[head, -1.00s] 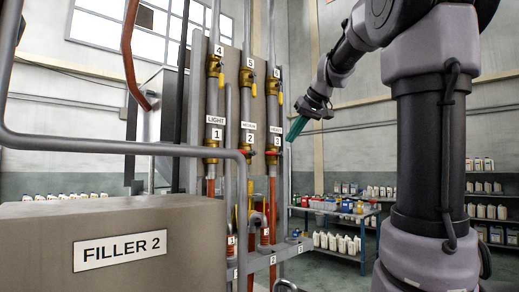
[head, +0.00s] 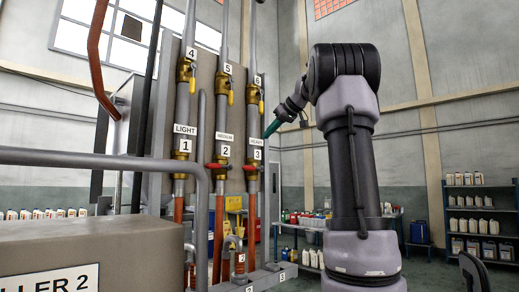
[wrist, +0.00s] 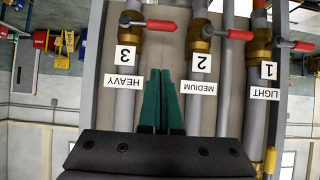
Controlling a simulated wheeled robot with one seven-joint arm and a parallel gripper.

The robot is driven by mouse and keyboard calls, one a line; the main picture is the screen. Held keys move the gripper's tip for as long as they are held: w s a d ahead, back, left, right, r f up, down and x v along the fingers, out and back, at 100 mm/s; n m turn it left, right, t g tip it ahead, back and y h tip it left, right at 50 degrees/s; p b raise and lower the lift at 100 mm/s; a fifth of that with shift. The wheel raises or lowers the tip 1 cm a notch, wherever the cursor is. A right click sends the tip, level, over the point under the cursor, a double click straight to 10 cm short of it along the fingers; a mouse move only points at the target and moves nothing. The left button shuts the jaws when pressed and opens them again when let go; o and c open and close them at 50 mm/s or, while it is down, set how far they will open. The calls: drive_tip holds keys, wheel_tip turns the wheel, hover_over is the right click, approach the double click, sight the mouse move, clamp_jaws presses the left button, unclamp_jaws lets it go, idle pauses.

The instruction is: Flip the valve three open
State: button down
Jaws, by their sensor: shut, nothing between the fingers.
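Valve three (head: 251,172) is a brass fitting on the pipe under the "HEAVY 3" labels (head: 257,148). Its red lever lies crosswise to the pipe. In the wrist view, which is upside down, the red lever of valve three (wrist: 160,25) shows at the top, beyond the "3" label (wrist: 127,58). My gripper (wrist: 160,73) has teal fingers held together, with nothing between them. The fingers lie between the "3" and "2" labels in that view, apart from the lever. In the head view my gripper (head: 267,135) is beside the "HEAVY" label, above the lever's height.
Valve two (head: 221,167) and valve one (head: 181,155) stand to the left in the head view. Yellow-handled valves (head: 256,97) sit higher on the pipes. The Filler 2 box (head: 90,240) and grey rail (head: 110,160) are in front. Shelves (head: 482,215) stand at the back right.

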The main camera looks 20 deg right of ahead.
hover_over(253, 168)
drive_tip(key=s, duration=0.3)
wheel_tip(253, 168, down, 5)
drive_tip(key=f, duration=0.2)
drive_tip(key=w+a+f, duration=0.1)
drive_tip(key=f, duration=0.1)
drive_tip(key=shift+f, duration=0.1)
